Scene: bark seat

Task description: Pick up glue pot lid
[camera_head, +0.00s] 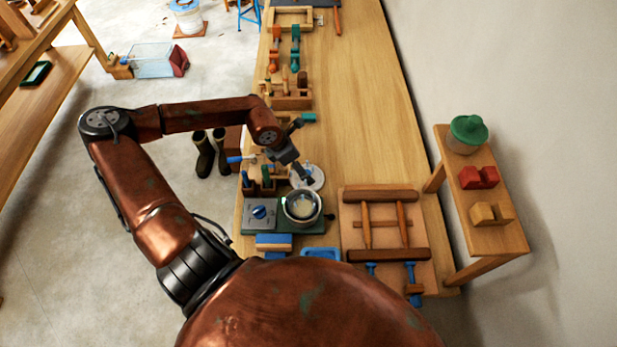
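A pale grey round disc (316,181), which looks like the glue pot lid, lies flat on the workbench just behind the glue pot. The metal glue pot (288,216) stands on a burner with a blue knob and has its top uncovered. My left gripper (304,178) points down at the disc's left side and covers part of it. Its fingers are small and dark here, so I cannot tell whether they touch the disc or how far apart they are. My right gripper is out of view.
A wooden frame with spindles (383,253) lies right of the pot. A blue tray (320,253) and a blue block (274,241) are in front. Brushes and tools in a holder stand left of the gripper. The bench (365,110) is clear behind and to the right.

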